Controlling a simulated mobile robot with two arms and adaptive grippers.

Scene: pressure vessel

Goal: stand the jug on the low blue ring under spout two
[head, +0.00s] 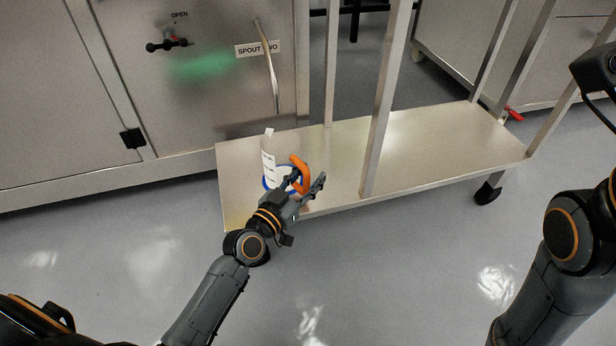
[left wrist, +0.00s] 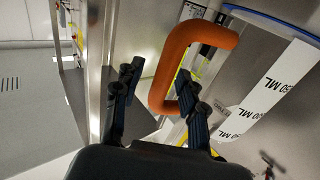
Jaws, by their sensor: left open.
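The pale jug (head: 268,158) with printed volume marks and an orange handle (head: 302,172) stands on the left end of the low metal shelf. The low blue ring (head: 267,184) shows around its foot; I cannot tell whether the jug is fully seated. The spout two label (head: 257,48) is on the cabinet behind, beside a thin pipe (head: 270,75) above the jug. My left gripper (head: 306,183) is open at the handle. In the left wrist view the handle (left wrist: 201,31) passes between the open fingers (left wrist: 163,85), with a marked strip (left wrist: 270,90) and blue edge (left wrist: 275,17) beside it.
The metal shelf (head: 420,150) is bare to the right of the jug, with upright posts (head: 380,105) near the gripper. A valve handle (head: 168,45) marked OPEN is on the cabinet. My right arm is at the right edge.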

